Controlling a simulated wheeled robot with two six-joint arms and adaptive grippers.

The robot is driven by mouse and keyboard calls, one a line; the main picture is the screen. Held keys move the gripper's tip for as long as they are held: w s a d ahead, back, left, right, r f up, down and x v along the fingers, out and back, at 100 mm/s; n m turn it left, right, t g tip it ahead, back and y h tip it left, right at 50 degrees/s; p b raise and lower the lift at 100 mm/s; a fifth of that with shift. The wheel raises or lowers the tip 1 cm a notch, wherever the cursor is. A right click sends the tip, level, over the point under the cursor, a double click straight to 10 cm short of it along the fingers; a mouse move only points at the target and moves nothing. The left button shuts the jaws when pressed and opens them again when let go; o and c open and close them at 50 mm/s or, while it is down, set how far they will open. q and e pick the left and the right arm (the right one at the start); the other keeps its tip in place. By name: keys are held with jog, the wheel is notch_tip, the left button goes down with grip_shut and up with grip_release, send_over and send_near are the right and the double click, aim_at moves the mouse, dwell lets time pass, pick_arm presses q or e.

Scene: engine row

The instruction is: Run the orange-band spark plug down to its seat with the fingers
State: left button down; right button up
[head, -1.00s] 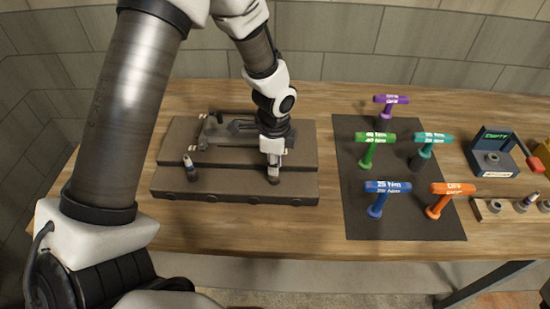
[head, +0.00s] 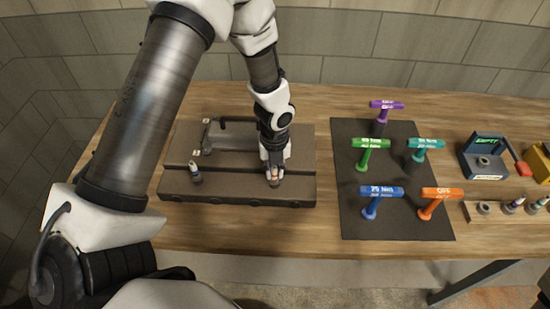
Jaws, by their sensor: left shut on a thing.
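The dark stepped engine block (head: 240,190) lies on the left part of the wooden bench. A spark plug (head: 274,179) with an orange tint near its top stands upright at the front right of the block. My left gripper (head: 273,172) comes down from above and is shut on this plug, its fingers around the upper part. The fingers hide much of the plug, and how deep it sits in its hole cannot be told. A second plug (head: 195,174) stands in the block to the left. My right gripper is not in view.
A dark mat (head: 365,225) to the right holds several coloured T-handled tools, among them a blue one (head: 381,191) and an orange one (head: 441,192). A blue holder (head: 485,157) and a wooden rack (head: 478,217) stand further right.

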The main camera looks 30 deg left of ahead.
pick_arm(q)
jog(key=c, duration=1)
grip_release()
jog(key=shift+c, duration=0.2)
jog(key=shift+a, duration=0.1)
notch_tip(320, 180, up, 12)
